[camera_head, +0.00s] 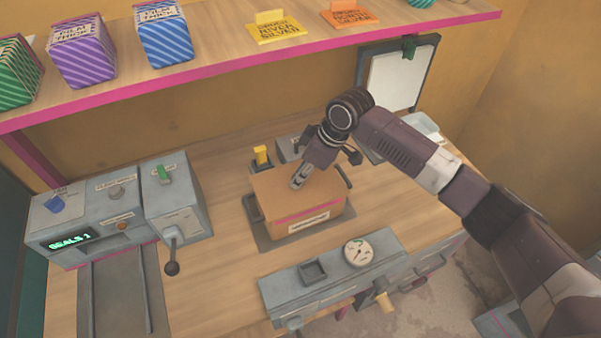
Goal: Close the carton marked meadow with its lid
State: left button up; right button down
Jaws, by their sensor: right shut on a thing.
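A brown cardboard carton (309,218) with a pink stripe and a small label stands in a grey holder on the table, at the middle of the view. The label is too small to read for certain. A flat brown lid (272,190) covers the carton's top; I cannot tell whether it is fully seated. My right gripper (298,184) reaches down from the upper right and is shut at the middle of the lid. Its fingers hide what they grip. My left gripper is not in view.
A grey machine (120,205) with a lever and a lit display stands at left. A grey unit with a dial (358,252) lies in front. A yellow-topped piece (262,157) stands behind the carton. The shelf (220,55) above holds several striped boxes and cards.

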jog(key=c, duration=1.1)
grip_release()
jog(key=shift+r, duration=0.1)
notch_tip(320, 180, up, 5)
jog(key=p, duration=0.5)
jog(key=shift+r+p, duration=0.7)
jog(key=shift+r, duration=0.25)
jog(key=shift+c, duration=0.4)
